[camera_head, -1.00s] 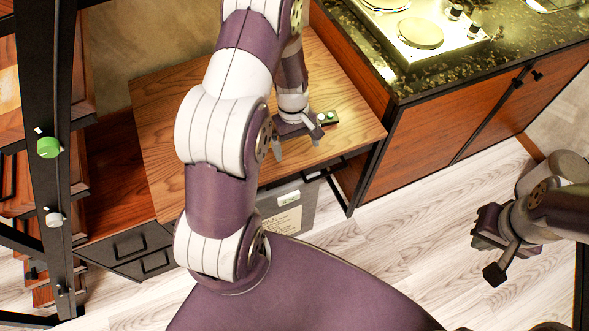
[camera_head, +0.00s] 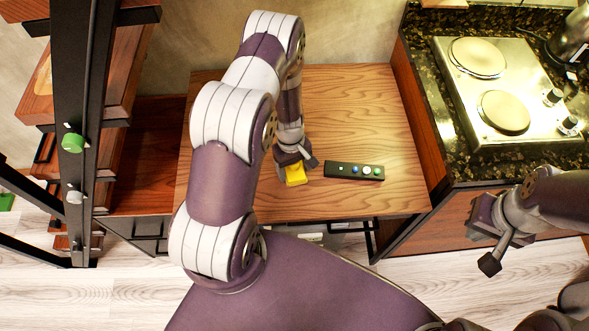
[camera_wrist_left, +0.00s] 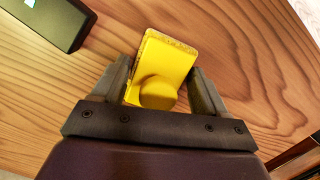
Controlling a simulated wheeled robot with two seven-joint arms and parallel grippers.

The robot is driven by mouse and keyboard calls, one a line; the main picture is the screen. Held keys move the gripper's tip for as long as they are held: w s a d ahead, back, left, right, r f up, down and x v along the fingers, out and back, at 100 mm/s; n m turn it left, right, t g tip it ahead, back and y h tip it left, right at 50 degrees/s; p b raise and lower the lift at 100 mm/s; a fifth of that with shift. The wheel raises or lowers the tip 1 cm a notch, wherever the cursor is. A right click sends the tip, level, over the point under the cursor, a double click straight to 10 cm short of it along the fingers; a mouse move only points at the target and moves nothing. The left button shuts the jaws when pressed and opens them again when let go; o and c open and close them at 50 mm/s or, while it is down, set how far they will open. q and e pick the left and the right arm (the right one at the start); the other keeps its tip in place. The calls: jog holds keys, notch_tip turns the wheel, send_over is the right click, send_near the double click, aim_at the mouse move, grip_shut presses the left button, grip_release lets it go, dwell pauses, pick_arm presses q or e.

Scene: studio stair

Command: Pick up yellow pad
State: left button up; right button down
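The yellow pad (camera_head: 296,175) lies on the wooden table (camera_head: 360,110), below my left gripper (camera_head: 294,162). In the left wrist view the yellow pad (camera_wrist_left: 170,62) has a round yellow knob on its near part. It sits between the two fingers of my left gripper (camera_wrist_left: 160,85), which stand apart on either side of it. A narrow gap shows on the left; the right finger is very close to the pad. My right gripper (camera_head: 492,222) is at the right, away from the table, and its fingers are unclear.
A black remote-like bar with buttons (camera_head: 354,171) lies just right of the pad; its end shows in the wrist view (camera_wrist_left: 48,22). A counter with a two-plate stove (camera_head: 505,90) stands at the right. A dark shelf frame (camera_head: 85,130) stands at the left.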

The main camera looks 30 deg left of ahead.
aim_at(296, 164)
pick_arm(q)
jog(key=shift+w+f, duration=0.1)
jog(key=shift+c, duration=0.7)
jog(key=shift+d, duration=0.1)
jog(key=shift+r, duration=0.7)
notch_tip(296, 164, up, 3)
jog(key=s+d+r, duration=0.2)
jog(key=s, duration=0.1)
jog(key=s+d+r+b, duration=0.1)
jog(key=s+d+r, duration=0.1)
jog(key=s, duration=0.1)
jog(key=s+d+r+b, duration=0.1)
jog(key=s+d+r, duration=0.1)
jog(key=s+r, duration=0.1)
jog(key=shift+s, duration=0.6)
